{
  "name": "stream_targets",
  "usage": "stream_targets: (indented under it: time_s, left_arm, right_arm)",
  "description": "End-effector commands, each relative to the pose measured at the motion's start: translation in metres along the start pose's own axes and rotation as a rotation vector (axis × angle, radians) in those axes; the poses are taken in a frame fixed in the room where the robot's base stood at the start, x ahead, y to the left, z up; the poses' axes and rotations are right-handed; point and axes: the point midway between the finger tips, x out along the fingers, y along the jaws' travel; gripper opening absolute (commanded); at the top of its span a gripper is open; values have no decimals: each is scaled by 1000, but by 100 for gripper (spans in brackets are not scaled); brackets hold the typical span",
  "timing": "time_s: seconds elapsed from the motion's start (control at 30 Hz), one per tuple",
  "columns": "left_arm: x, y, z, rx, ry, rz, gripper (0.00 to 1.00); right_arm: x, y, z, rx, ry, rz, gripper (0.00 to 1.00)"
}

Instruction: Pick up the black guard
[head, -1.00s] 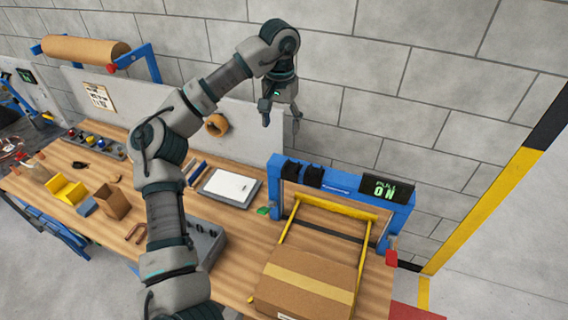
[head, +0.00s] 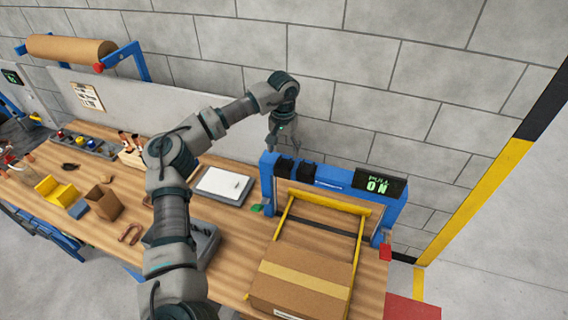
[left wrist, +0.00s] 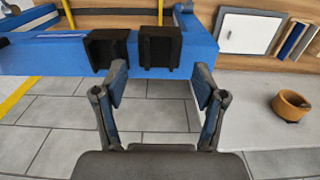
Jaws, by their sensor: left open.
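Two black guards sit side by side on the blue frame's top bar; in the head view one is at the left (head: 284,166) and one just right of it (head: 305,171). In the left wrist view they show as hollow black blocks on the blue bar (left wrist: 40,55), one at the left (left wrist: 107,48) and one nearer the middle (left wrist: 160,46). My left gripper (head: 283,140) is above and behind the frame, close to the guards. Its fingers (left wrist: 160,88) are spread and empty, pointing toward the bar, apart from both guards. My right gripper is not in view.
A lit display (head: 380,185) stands at the frame's right end. A grey tray with a white sheet (head: 223,186) lies left of the frame. An orange-brown round object (left wrist: 290,105) sits at the wrist view's right.

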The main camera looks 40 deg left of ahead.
Motion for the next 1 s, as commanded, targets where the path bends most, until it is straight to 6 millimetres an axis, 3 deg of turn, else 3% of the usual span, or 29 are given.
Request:
stream_targets:
  time_s: [0.3,0.57,0.63,0.83,1.0]
  left_arm:
    - [44,-2,-10,0,-4,1,71]
    - [51,-1,-10,0,-2,2,71]
    - [51,-1,-9,0,-2,2,61]
    - [50,1,-9,0,-2,0,11]
    - [50,1,-9,0,-2,0,1]
  right_arm:
    - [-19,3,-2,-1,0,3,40]
    - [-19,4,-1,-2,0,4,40]
    - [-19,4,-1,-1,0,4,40]
    - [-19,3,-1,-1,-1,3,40]
    - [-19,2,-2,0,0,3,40]
